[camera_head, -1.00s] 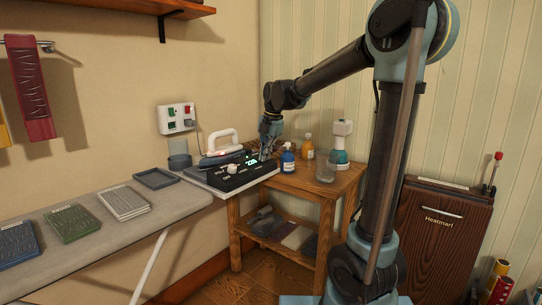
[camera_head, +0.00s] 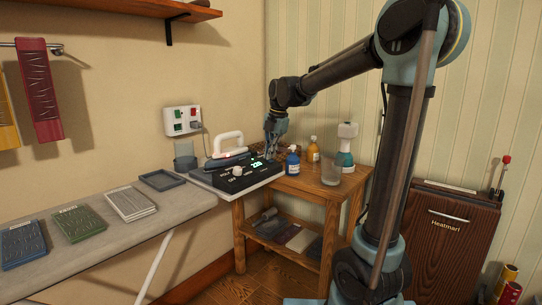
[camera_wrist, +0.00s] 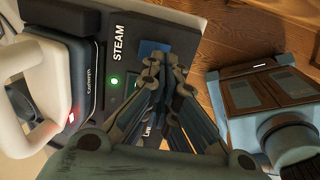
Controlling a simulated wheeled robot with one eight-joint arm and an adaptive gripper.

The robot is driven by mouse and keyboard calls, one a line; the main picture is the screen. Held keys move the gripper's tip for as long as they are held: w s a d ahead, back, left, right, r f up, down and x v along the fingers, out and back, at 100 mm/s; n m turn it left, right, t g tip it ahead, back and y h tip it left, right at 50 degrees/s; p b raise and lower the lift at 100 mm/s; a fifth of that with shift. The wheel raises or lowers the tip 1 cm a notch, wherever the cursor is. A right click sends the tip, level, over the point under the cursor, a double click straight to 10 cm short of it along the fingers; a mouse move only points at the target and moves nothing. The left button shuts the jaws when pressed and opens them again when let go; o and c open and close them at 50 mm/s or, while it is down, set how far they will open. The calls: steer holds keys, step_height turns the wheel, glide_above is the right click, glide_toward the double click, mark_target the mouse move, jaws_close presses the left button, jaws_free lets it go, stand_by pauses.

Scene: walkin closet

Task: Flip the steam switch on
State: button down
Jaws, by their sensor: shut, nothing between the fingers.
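The black control box (camera_head: 238,177) sits at the right end of the ironing board, with a lit green display and a white knob. In the wrist view its black panel (camera_wrist: 104,53) reads "STEAM", with a lit green lamp beside the lettering. A blue square part (camera_wrist: 150,47) on the panel shows just past my fingertips; I cannot tell if it is the switch or its position. My gripper (camera_head: 270,156) is shut and empty at the box's back right. In the wrist view my gripper (camera_wrist: 164,66) covers part of the panel; contact is unclear.
A white-handled iron (camera_head: 227,149) rests behind the box; a red light shows on it in the wrist view.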

steer(key=s+d+v, duration=0.1)
steer(key=d+v, duration=0.1)
steer(key=v, duration=1.1)
steer(key=shift+s, duration=0.2)
steer(key=shift+d+f, duration=0.1)
steer(key=s+d+f+m+h, duration=0.1)
steer(key=s+d+f+m, duration=1)
steer(key=s+f+m, duration=0.2)
steer(key=s+d+f+m+h, duration=0.1)
steer(key=s+d+f+m, duration=1)
steer(key=f, duration=0.7)
steer(key=s+m, duration=0.3)
steer(key=m, duration=0.1)
steer(key=shift+d+m+t, duration=0.15)
steer(key=shift+m+t, duration=0.25)
steer(key=shift+f, duration=0.1)
steer(key=shift+w+f, duration=0.2)
steer(key=shift+w, duration=0.2)
